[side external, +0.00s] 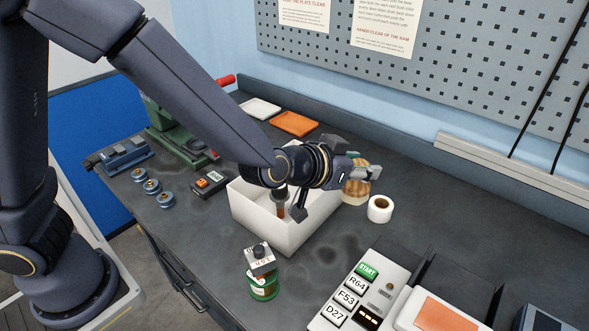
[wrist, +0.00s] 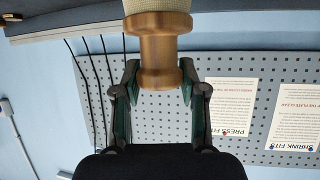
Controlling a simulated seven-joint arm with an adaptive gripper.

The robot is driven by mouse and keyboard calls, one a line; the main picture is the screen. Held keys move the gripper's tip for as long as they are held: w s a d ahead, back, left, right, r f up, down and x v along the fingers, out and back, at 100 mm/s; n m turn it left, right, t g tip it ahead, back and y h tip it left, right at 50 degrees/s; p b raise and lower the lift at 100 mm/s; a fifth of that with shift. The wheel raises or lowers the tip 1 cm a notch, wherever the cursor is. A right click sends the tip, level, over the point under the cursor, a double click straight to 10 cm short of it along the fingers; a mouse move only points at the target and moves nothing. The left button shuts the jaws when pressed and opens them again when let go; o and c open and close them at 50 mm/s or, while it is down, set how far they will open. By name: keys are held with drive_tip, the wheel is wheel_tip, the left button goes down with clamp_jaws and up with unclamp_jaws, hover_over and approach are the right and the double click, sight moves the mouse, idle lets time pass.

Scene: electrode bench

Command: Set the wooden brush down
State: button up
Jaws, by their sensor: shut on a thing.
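The wooden brush (wrist: 158,50) is between my gripper's two fingers in the wrist view, with its pale bristle end at the top edge of that picture. In the side external view the brush (side external: 356,187) shows just beyond the white bin, partly hidden by the fingers. My gripper (side external: 366,173) is level, points toward the back wall and is shut on the brush; its fingers also show in the wrist view (wrist: 160,72). I cannot tell whether the brush touches the bench.
A white tape roll (side external: 380,210) stands close to the right of the brush. The white bin (side external: 265,228), with a brown-handled tool (side external: 281,199) in it, is below my wrist.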

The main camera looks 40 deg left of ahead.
drive_tip(key=shift+w+d+r, duration=0.2)
drive_tip(key=shift+d+r, duration=0.1)
drive_tip(key=shift+r, duration=0.1)
drive_tip(key=w+d+f+m+g+h, duration=0.2)
drive_tip(key=w+d+m+h, duration=0.25)
drive_tip(key=w, duration=0.25)
drive_tip(key=w+d+f+m+g+h, duration=0.1)
drive_tip(key=w+d+m+g+h, duration=0.3)
drive_tip(key=w, duration=0.4)
drive_tip(key=w+a+r+m+g+h, duration=0.1)
drive_tip(key=w+a+m+g, duration=0.15)
drive_tip(key=a, duration=0.95)
drive_tip(key=w+a+r+m+g+h, duration=0.1)
drive_tip(key=w+a+m+g, duration=0.15)
drive_tip(key=a, duration=0.85)
drive_tip(key=shift+t, duration=0.4)
drive_tip(key=f, duration=1.4)
drive_tip(key=shift+s, duration=0.3)
